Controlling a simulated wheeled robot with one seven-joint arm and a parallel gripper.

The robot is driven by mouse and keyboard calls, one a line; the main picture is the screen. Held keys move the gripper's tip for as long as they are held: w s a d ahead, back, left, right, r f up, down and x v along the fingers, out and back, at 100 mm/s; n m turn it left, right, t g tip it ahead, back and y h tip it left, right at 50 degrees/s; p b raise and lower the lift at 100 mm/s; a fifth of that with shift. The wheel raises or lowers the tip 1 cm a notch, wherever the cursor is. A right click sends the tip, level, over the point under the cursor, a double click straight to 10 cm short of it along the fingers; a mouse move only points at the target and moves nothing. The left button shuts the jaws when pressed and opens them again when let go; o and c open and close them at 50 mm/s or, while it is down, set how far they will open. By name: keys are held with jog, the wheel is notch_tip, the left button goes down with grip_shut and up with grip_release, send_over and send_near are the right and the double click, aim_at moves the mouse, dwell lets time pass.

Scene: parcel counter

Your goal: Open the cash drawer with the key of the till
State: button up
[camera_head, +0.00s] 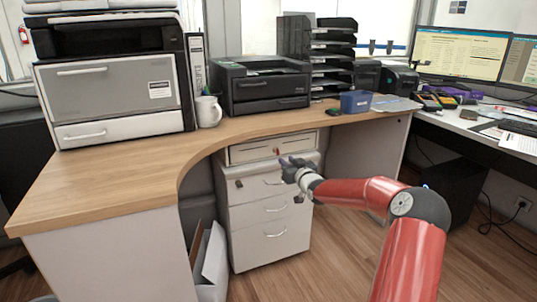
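A pale, wide drawer front (250,153), which looks like the cash drawer, sits under the desk on top of a light grey pedestal. It looks shut. A small red thing (276,151), perhaps the key, shows on its front right of the middle; it is too small to be sure. My gripper (286,162) is in front of the drawer's right part, just below and right of the red thing. Its dark fingers are small here, and I cannot tell whether they touch anything or are open.
The pedestal (270,243) has several handled drawers, with small dark marks on its front. The wooden desk (130,172) overhangs it. A printer (262,84), mug (208,112) and blue box (355,102) stand on top.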

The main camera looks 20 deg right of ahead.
aim_at(278, 152)
jog(key=w+p, duration=0.1)
jog(key=w, duration=0.7)
jog(key=shift+s, duration=0.1)
grip_shut()
